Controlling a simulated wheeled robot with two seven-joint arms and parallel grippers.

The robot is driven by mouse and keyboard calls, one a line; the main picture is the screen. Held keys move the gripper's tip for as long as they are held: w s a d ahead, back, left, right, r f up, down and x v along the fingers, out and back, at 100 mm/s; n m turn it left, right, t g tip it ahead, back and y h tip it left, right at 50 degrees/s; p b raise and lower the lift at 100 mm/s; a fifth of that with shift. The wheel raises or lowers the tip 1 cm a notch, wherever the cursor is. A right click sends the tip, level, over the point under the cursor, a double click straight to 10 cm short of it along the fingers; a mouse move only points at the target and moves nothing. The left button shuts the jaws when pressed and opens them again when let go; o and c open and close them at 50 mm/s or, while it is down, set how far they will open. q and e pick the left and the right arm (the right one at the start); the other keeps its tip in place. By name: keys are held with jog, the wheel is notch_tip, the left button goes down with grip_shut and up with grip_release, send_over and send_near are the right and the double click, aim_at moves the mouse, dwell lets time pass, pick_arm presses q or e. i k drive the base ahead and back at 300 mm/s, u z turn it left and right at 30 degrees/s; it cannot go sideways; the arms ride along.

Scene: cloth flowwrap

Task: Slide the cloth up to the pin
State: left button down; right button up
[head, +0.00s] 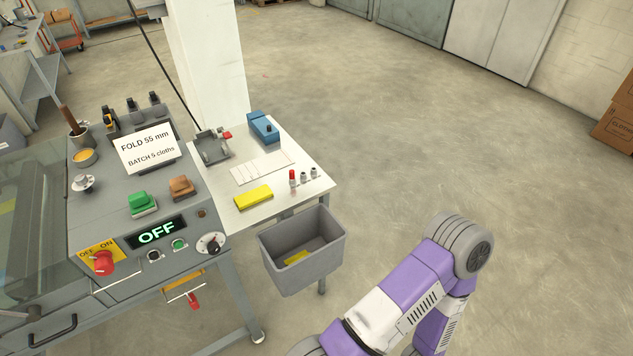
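A folded yellow cloth (253,196) lies flat near the front left of the small white table (322,182). A small red-topped post (292,178) stands to its right, apart from it, beside two short grey posts (308,174). I cannot tell whether any of these is the pin. A pale marked plate (262,167) lies behind the cloth, with a gap between them. Another yellow piece (296,257) lies in the grey bin. Neither gripper is in view; only a purple and white link of my arm shows at the lower right.
The grey bin (275,262) hangs or stands at the table's front edge. A blue device (263,128) and a grey clamp-like fixture (212,147) sit at the table's back. The machine panel (110,205), reading OFF, is at left.

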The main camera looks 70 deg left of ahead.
aim_at(243, 200)
jog(key=z, duration=0.2)
jog(key=k, duration=1.3)
jog(key=u, duration=0.9)
